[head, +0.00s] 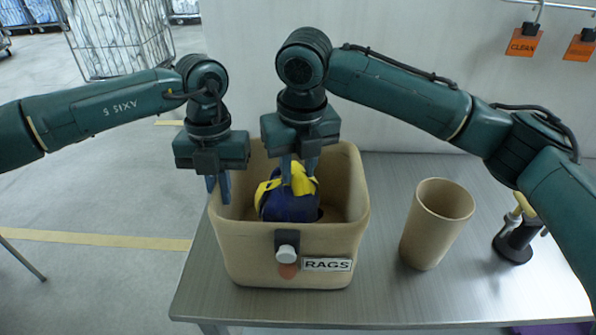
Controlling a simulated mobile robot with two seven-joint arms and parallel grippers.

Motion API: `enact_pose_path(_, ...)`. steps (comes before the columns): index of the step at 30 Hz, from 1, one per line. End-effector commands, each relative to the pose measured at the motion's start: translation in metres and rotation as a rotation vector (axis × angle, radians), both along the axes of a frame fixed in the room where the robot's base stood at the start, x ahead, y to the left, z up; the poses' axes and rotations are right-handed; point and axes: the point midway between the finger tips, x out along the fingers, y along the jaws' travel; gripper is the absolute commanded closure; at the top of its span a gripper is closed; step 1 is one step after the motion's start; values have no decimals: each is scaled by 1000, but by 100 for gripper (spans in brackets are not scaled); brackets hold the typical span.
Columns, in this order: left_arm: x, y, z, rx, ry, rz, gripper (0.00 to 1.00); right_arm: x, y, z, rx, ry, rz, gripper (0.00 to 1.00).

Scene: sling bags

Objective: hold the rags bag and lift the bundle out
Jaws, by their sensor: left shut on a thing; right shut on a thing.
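The rags bag (237,262) is a beige, open-topped, box-shaped container on the metal table, with a "RAGS" label on its front. The bundle (287,206), dark blue with yellow bands, is inside it and shows through the open top; its underside is hidden by the front wall. My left gripper (218,190) points down at the bag's left rim and is shut on that wall. My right gripper (300,172) points down over the bag's opening and is shut on the yellow top of the bundle.
A tan cup (436,225) stands right of the bag. A black stand (516,240) with a yellowish piece is farther right, near my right arm. Orange tags (524,41) hang from a rail at upper right. Bare table (400,295) lies in front. A wire cage cart (120,38) stands behind at left.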

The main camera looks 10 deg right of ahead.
Motion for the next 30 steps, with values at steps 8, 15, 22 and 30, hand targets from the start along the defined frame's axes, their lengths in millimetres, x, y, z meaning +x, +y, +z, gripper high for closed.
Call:
enact_pose_path(8,0,0,0,-1,-1,0,77,0,0,0,0,-1,0,100)
enact_pose_path(15,0,0,0,0,0,0,67,0,0,0,0,-1,0,100)
enact_pose_path(22,1,0,8,0,-2,0,67,0,0,0,0,-1,0,100)
enact_pose_path(30,8,-2,61,-2,-5,0,67,0,0,0,0,-1,0,100)
